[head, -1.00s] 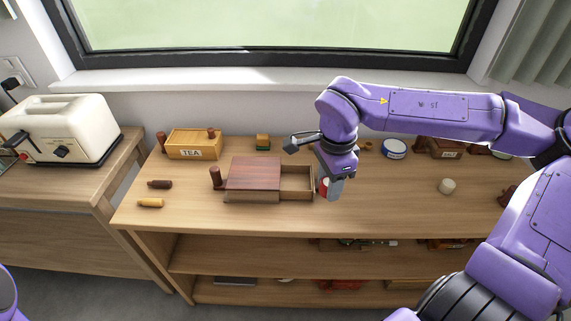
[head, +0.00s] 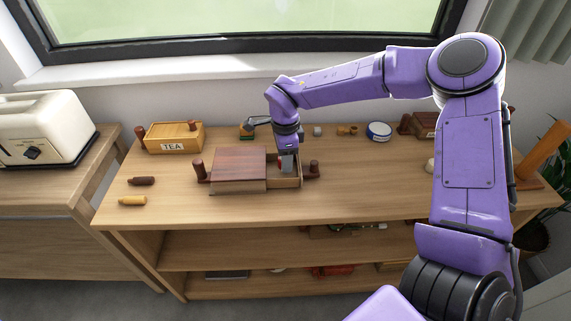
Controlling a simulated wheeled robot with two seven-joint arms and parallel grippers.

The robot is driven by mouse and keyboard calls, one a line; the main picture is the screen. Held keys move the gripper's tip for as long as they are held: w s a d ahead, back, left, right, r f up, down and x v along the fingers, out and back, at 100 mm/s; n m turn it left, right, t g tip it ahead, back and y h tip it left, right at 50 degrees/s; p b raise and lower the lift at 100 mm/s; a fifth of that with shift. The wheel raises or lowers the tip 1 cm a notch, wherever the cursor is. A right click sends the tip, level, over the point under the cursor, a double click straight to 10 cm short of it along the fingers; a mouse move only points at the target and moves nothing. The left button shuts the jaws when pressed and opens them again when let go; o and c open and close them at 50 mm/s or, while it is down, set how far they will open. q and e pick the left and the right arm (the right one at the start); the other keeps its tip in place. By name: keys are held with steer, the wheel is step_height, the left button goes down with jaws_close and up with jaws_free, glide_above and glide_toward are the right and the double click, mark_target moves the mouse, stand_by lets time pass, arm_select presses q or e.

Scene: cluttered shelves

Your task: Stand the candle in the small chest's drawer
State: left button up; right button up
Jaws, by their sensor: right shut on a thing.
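The small chest (head: 238,166) has a reddish-brown top and stands on the wooden shelf unit. Its light wooden drawer (head: 291,183) is pulled out to the right, with a dark knob (head: 314,168) at its outer end. My right gripper (head: 287,168) points down at the open drawer, its fingertips over or inside it; their exact height is unclear. It is shut on a small red thing, seemingly the candle (head: 279,161), of which only a red sliver shows beside the fingers. My left gripper is out of view.
A yellow TEA box (head: 173,138) stands at the back left. Two small handle-like pieces, dark (head: 141,181) and yellow (head: 132,201), lie at the front left. A blue-rimmed round tin (head: 379,131) is behind to the right. A toaster (head: 40,130) stands on the left counter.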

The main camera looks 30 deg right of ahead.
steer(key=shift+s+f, duration=0.1)
steer(key=shift+f, duration=1.1)
steer(key=shift+f, duration=0.2)
steer(key=o, duration=0.8)
step_height(320, 180, up, 12)
steer(key=shift+r, duration=0.25)
